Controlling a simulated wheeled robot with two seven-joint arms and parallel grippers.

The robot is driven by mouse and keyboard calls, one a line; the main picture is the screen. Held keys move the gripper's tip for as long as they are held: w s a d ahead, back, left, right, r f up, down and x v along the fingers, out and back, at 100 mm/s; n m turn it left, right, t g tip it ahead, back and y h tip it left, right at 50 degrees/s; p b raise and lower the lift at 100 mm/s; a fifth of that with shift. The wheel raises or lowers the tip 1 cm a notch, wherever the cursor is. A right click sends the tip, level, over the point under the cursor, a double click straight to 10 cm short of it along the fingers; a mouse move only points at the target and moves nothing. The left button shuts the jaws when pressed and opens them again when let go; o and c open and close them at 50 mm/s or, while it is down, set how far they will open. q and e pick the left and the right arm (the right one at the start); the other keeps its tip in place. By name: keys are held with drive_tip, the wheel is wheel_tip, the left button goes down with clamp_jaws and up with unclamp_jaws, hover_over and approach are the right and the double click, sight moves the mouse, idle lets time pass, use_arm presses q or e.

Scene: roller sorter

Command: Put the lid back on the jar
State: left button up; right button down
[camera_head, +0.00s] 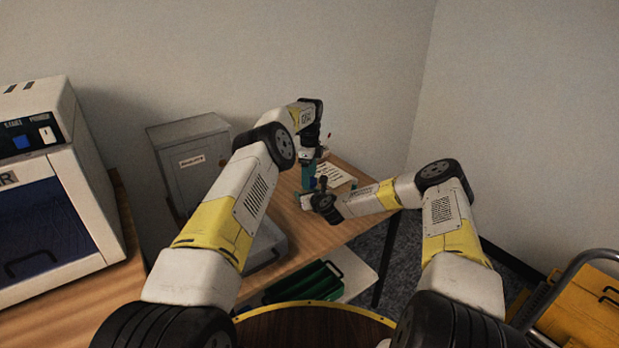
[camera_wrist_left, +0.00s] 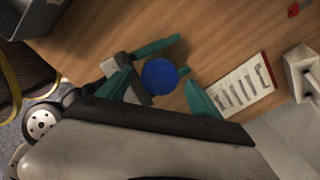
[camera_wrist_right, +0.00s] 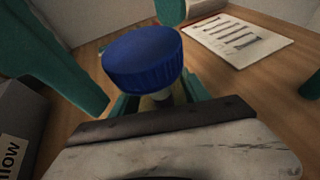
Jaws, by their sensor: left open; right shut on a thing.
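The round blue lid (camera_wrist_right: 145,58) sits on top of the jar, which shows only as a small pale patch (camera_wrist_right: 158,101) below it in the right wrist view. I cannot tell whether the lid is fully seated. My right gripper (camera_wrist_right: 157,95) is shut on the jar, just under the lid. My left gripper (camera_head: 309,178) points down over the table from above. In the left wrist view its teal fingers (camera_wrist_left: 158,77) are open on either side of the lid (camera_wrist_left: 160,76), seen from above with no clear contact. The left fingers also flank the lid in the right wrist view.
A white printed card (camera_wrist_left: 236,92) lies on the table beside the jar. A grey cabinet (camera_head: 193,168) stands at the back, a grey tray (camera_head: 264,247) nearer, and a green crate (camera_head: 305,284) below. A dark labelled box (camera_wrist_right: 20,130) is at left in the right wrist view.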

use_arm(q)
wheel_tip(320, 180, up, 7)
drive_tip(key=shift+r, duration=0.1)
idle(0.3)
use_arm(e)
drive_tip(key=shift+c, duration=2.3)
unclamp_jaws()
drive_tip(key=shift+d, duration=0.1)
drive_tip(key=v, duration=0.7)
drive_tip(key=shift+s+d+r, duration=0.1)
drive_tip(key=shift+s+r, duration=0.05)
drive_tip(key=shift+s, duration=0.2)
